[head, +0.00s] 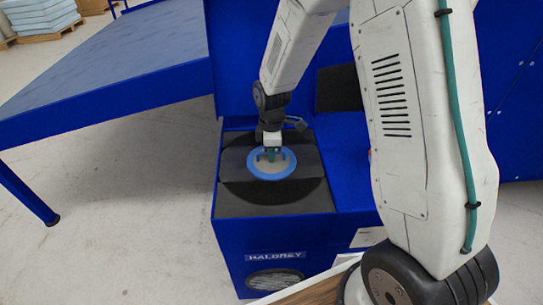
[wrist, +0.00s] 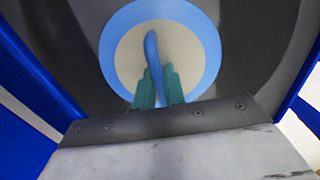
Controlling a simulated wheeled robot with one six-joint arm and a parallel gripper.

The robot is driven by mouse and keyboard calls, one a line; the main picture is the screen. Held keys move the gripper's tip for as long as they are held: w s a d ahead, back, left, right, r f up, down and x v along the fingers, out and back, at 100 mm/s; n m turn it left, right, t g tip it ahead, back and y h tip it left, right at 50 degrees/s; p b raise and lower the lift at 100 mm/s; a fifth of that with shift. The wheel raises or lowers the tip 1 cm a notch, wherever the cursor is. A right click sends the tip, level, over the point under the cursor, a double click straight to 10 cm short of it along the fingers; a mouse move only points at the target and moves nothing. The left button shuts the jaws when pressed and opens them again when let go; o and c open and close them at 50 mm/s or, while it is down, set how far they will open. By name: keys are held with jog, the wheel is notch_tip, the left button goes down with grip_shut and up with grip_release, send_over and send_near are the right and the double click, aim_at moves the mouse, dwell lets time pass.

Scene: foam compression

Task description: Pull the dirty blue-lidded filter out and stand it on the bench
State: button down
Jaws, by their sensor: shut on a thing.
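The blue-lidded filter (head: 253,168) sits in a round opening of dark grey foam in the blue machine, seen from above in the head view. Its lid has a blue outer ring (wrist: 211,45) and a pale centre, with a raised blue handle (wrist: 151,48) across the middle in the wrist view. My gripper (head: 271,153) is above the lid, pointing down. Its green fingers (wrist: 157,85) are closed on the near part of the handle. The filter's body is hidden below the lid.
A wooden surface (head: 318,292) shows at the bottom. Wrapped stacks on a pallet (head: 40,18) stand far back left.

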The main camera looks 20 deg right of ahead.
notch_tip(320, 180, up, 20)
dwell(1.4)
jog(key=shift+d, duration=0.1)
